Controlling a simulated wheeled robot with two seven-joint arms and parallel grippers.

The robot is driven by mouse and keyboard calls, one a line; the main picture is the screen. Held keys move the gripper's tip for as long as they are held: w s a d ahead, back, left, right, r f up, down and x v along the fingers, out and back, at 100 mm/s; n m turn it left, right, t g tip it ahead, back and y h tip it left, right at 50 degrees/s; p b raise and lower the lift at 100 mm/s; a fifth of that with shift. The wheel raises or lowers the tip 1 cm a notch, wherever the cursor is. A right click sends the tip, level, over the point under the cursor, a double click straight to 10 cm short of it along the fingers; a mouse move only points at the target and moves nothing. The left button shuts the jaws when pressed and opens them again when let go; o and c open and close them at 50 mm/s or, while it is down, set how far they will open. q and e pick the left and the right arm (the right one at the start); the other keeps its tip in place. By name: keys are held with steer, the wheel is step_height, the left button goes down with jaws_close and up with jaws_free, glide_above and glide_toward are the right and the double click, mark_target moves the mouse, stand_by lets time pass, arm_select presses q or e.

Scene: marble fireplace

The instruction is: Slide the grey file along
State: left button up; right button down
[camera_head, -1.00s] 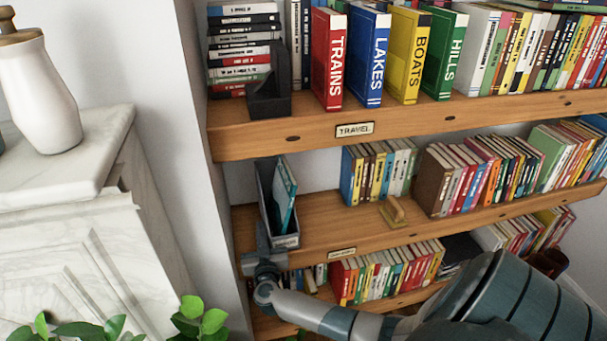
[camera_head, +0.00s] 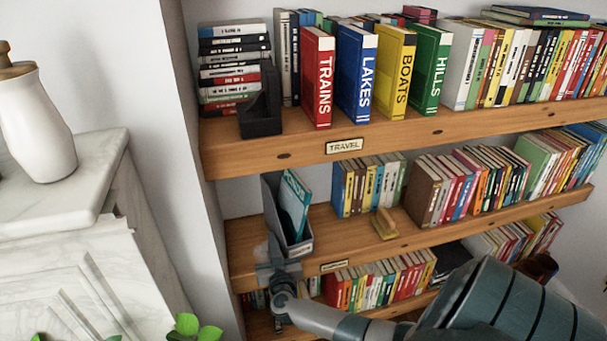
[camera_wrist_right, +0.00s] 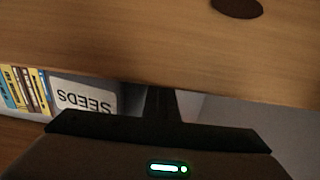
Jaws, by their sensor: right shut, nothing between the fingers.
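The grey file (camera_head: 273,207) stands upright at the left end of the middle shelf (camera_head: 350,248), with a teal book (camera_head: 294,205) leaning inside it. A gap separates it from the books on its right. My right gripper (camera_head: 275,258) is shut and empty at the file's lower left front; it appears to touch it, but the contact is hidden. In the right wrist view, the dark gripper (camera_wrist_right: 160,103) points at wood, beside a light grey panel (camera_wrist_right: 85,98) reading SEEDS upside down; I cannot tell if that is the file. My left gripper is out of view.
Books (camera_head: 370,186) and a small wooden object (camera_head: 384,223) stand right of the gap. A dark holder (camera_head: 260,117) and titled books fill the upper shelf (camera_head: 400,130). A marble mantel (camera_head: 70,190) with a white vase (camera_head: 40,125) is on the left.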

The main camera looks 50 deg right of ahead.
mark_target(304, 234)
steer(key=shift+s+d+p, duration=0.3)
steer(key=shift+s+d, duration=0.3)
steer(key=shift+d, duration=0.4)
steer(key=shift+s+d+p, duration=0.25)
steer(key=shift+s+d, duration=0.35)
steer(key=shift+d, duration=0.35)
steer(key=shift+s+d+p, duration=0.3)
steer(key=shift+s+d, duration=0.3)
steer(key=shift+d, duration=0.4)
steer(key=shift+s+d, duration=0.4)
steer(key=shift+d, duration=0.25)
steer(key=shift+s+d, duration=0.35)
steer(key=shift+d, duration=0.25)
steer(key=shift+s+d, duration=0.15)
steer(key=shift+d, duration=0.1)
steer(key=shift+s+d, duration=0.2)
steer(key=shift+d, duration=0.05)
steer(key=shift+s+d+p, duration=0.3)
steer(key=shift+s+d, duration=0.1)
steer(key=shift+d, duration=0.3)
steer(key=shift+w+a, duration=0.1)
steer(key=shift+a, duration=0.05)
steer(key=shift+w+a+p, duration=0.4)
steer(key=shift+w+a, duration=0.05)
steer(key=shift+a, duration=0.25)
steer(key=shift+w+a+p, duration=0.4)
steer(key=shift+a, duration=0.3)
